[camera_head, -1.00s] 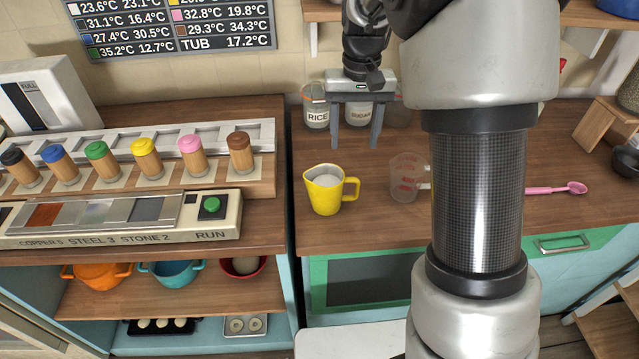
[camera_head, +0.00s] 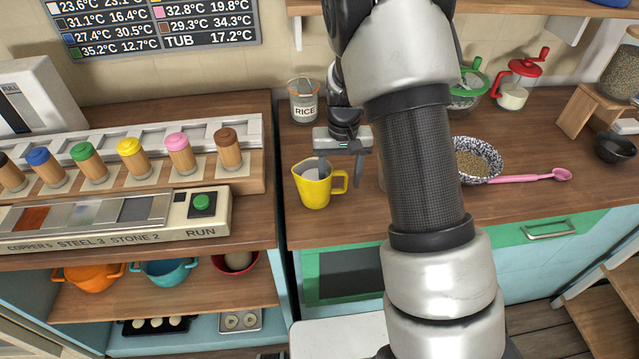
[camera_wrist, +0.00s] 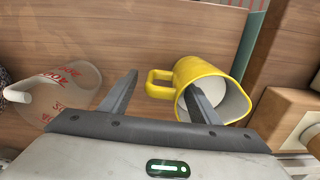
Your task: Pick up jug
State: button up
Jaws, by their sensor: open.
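The yellow jug (camera_head: 314,193) stands upright on the wooden counter, with its handle to the right in the head view. In the wrist view the jug (camera_wrist: 183,70) is at right of centre, its pale inside visible. My gripper (camera_head: 341,172) is open and empty, pointing down at the jug. In the wrist view one finger overlaps the jug's mouth and the other is beyond the handle, so the handle shows between them. I cannot tell how deep the fingers reach; no grasp shows.
A clear measuring cup with red marks (camera_wrist: 62,92) stands near the outer finger; my arm mostly hides it in the head view. A rice jar (camera_head: 304,103) is behind the jug. A speckled bowl (camera_head: 478,160) and pink spoon (camera_head: 530,178) lie right. The machine (camera_head: 120,210) borders the left.

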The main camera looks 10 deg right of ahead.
notch_tip(320, 180, down, 2)
jog(key=shift+f, duration=0.15)
grip_shut()
jog(key=shift+w, duration=0.1)
dwell(0.3)
